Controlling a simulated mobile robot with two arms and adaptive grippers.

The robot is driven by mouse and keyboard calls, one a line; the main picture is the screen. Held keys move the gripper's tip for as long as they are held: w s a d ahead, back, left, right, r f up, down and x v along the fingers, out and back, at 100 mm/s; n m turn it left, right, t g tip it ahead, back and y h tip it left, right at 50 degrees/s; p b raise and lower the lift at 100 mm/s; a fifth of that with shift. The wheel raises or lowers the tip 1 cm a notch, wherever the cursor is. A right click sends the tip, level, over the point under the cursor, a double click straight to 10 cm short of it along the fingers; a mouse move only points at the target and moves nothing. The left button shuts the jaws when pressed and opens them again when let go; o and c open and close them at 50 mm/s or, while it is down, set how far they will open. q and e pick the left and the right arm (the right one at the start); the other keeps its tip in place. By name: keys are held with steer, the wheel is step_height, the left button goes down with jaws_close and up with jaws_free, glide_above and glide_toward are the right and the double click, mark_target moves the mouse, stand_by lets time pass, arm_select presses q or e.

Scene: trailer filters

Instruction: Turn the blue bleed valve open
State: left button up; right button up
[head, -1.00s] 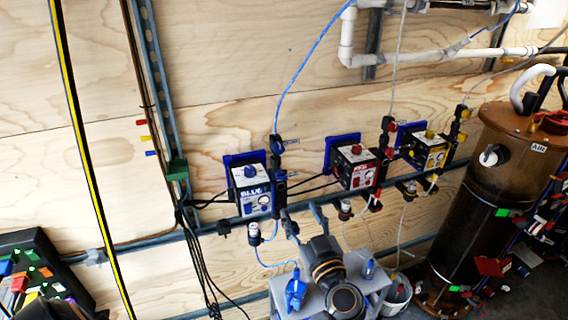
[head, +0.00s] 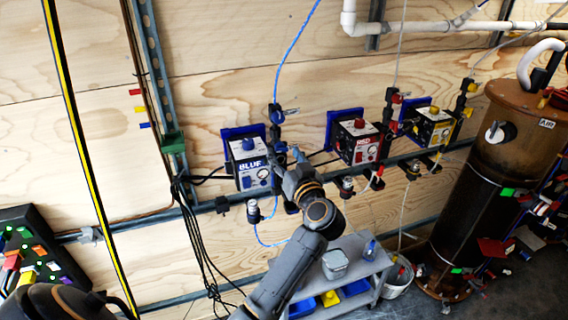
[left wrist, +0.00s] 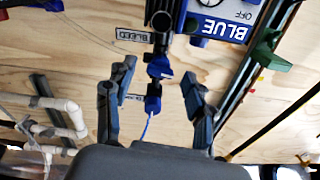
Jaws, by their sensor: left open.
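The blue filter unit (head: 248,165), marked BLUE, hangs on the wood wall; the left wrist view shows it upside down at the top right (left wrist: 218,28). A column of blue-handled valves stands beside it, with a blue handle high on it (head: 278,115). In the left wrist view, a blue handle (left wrist: 160,68) lies between my fingertips, apart from both, and another (left wrist: 153,103) sits by the blue hose. A BLEED label (left wrist: 130,35) is beside the column. My left gripper (head: 288,156) is open around the column and hides its lower part. My right gripper is not in view.
The red unit (head: 358,142) and yellow unit (head: 432,128) hang to the right. A grey cart (head: 352,262) with a container stands below. A brown AIR tank (head: 490,185) is at the far right. Black cables (head: 195,235) hang left of the blue unit.

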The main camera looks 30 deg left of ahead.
arm_select(q)
steer(key=shift+w+a, duration=0.4)
steer(key=shift+a, duration=0.1)
steer(key=shift+r, duration=0.1)
jaws_close()
steer(key=n+p, duration=0.1)
steer(key=p, duration=0.2)
steer(key=shift+r, duration=0.2)
steer(key=shift+f+n+p, duration=0.15)
steer(key=shift+n+p, duration=0.25)
steer(key=shift+p, duration=0.25)
steer(key=shift+f, duration=0.1)
